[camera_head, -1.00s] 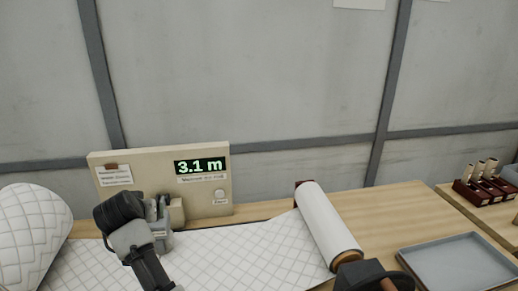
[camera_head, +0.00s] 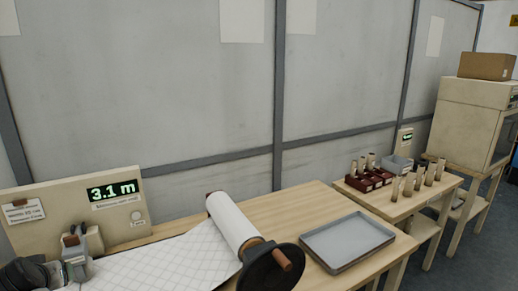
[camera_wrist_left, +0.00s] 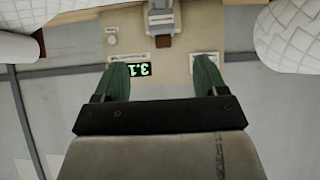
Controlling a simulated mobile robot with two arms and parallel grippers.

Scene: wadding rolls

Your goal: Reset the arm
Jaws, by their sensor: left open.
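My left gripper (camera_wrist_left: 162,78) is open in the left wrist view, its two green fingers apart with nothing held between them. Beyond the fingers is the beige panel (camera_wrist_left: 178,66), seen upside down. In the head view, part of my dark left arm (camera_head: 24,276) shows at the bottom left corner, in front of the panel (camera_head: 62,206); its fingertips cannot be made out there. The panel's green display (camera_head: 112,190) reads 3.1 m. My right gripper is not in view.
White quilted wadding (camera_head: 165,262) runs along the bench to a roll (camera_head: 232,222) with a black crank disc (camera_head: 268,272). An empty grey tray (camera_head: 347,240) lies right of it. A side table (camera_head: 408,205) holds several small tubes. Bare bench top lies between roll and tray.

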